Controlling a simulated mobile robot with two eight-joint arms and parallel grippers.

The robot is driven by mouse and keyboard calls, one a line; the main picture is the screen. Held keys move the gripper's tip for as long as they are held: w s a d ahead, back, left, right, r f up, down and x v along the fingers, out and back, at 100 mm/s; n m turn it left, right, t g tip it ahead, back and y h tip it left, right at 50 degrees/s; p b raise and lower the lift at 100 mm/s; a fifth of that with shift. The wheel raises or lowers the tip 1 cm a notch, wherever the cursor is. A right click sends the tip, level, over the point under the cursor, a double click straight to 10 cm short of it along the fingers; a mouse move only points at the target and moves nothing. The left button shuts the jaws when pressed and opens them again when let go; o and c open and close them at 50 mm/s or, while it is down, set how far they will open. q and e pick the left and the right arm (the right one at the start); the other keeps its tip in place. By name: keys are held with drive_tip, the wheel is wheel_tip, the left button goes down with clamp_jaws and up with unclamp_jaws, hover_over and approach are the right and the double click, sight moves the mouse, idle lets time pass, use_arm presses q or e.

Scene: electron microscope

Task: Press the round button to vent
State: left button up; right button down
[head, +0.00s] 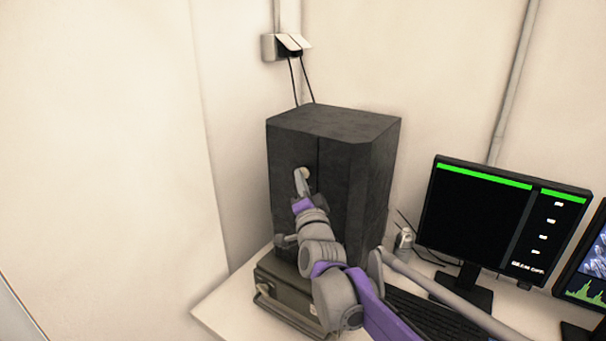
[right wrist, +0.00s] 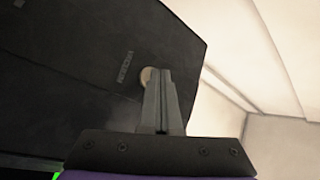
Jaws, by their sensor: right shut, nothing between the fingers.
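A round beige button (head: 306,172) sits on the front face of a tall black cabinet (head: 360,190), the microscope unit. My right gripper (head: 301,180) is shut and empty, with its fingertips at the button, partly covering it. In the right wrist view the shut fingers (right wrist: 162,75) overlap the right side of the button (right wrist: 147,76). Small lettering shows on the black face just left of it. I cannot tell whether the tips touch the button or whether it is pushed in. My left gripper is not in view.
A dark low box with a handle (head: 285,297) stands on the white table (head: 225,295) below my right arm. A monitor (head: 475,220), a keyboard (head: 425,318) and a second screen (head: 588,270) are to the right. A wall socket (head: 270,47) with cables is above the cabinet.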

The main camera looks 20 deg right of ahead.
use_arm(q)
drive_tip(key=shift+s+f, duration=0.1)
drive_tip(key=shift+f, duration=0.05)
use_arm(e)
drive_tip(key=shift+s+a, duration=0.45)
drive_tip(key=shift+a, duration=0.05)
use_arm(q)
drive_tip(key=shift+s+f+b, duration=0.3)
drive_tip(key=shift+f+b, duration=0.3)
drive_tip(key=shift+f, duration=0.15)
use_arm(e)
drive_tip(key=s+a, duration=0.1)
drive_tip(key=a, duration=0.1)
drive_tip(key=s+a, duration=0.2)
drive_tip(key=s+f+n+g+y, duration=0.1)
drive_tip(key=s+f+n+g, duration=0.5)
drive_tip(key=s+f, duration=1)
drive_tip(key=s+d+f+n+g+y, duration=0.1)
drive_tip(key=s+f+n+g, duration=0.6)
drive_tip(key=s+f, duration=0.9)
drive_tip(key=shift+s+d+g+y, duration=0.2)
drive_tip(key=shift+g+y, duration=0.2)
drive_tip(key=shift+g, duration=0.5)
